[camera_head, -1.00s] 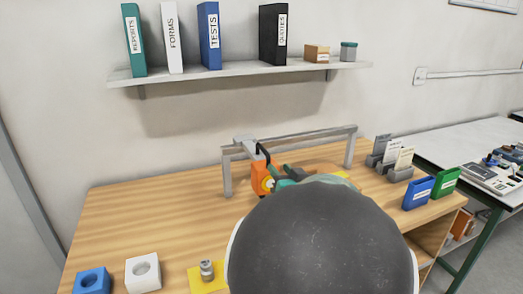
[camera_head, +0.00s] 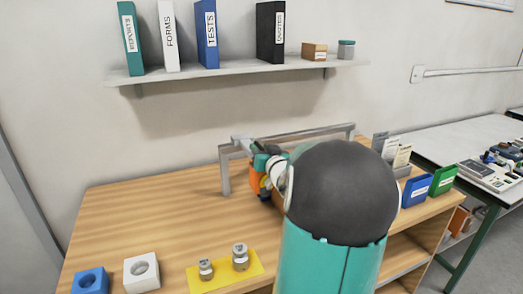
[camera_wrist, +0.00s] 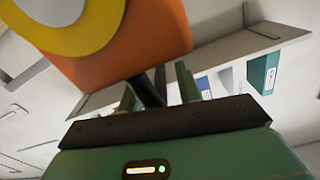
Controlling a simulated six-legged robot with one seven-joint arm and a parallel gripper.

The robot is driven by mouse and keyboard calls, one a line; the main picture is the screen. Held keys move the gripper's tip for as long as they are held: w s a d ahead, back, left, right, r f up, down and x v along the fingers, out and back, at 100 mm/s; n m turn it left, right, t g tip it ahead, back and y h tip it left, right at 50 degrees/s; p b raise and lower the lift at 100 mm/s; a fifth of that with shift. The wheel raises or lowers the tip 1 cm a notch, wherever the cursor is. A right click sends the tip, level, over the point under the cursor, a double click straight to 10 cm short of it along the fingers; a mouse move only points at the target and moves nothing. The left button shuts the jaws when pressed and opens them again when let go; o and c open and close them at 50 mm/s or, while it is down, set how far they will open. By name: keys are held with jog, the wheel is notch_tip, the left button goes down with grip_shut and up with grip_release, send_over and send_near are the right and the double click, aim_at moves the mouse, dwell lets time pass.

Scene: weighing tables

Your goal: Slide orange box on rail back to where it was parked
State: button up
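The orange box (camera_head: 255,181) hangs near the left end of the grey rail (camera_head: 300,133), which stands on the wooden table. In the wrist view the orange box (camera_wrist: 155,40), with its yellow ring and grey disc, fills the upper left. My gripper (camera_head: 262,163) is at the upper part of the box, just under the rail; my arm hides part of this area. In the wrist view my gripper (camera_wrist: 157,92) shows its two greenish fingers apart, with a dark strap-like piece between them. Whether they touch that piece is not clear.
A yellow plate (camera_head: 222,275) with two metal weights, a white block (camera_head: 142,272) and a blue block (camera_head: 91,281) are at the front left. Card holders and blue and green bins (camera_head: 417,190) stand at the right. A shelf (camera_head: 235,70) with binders is above.

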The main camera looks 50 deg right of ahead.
jog(key=shift+c, duration=0.2)
grip_shut()
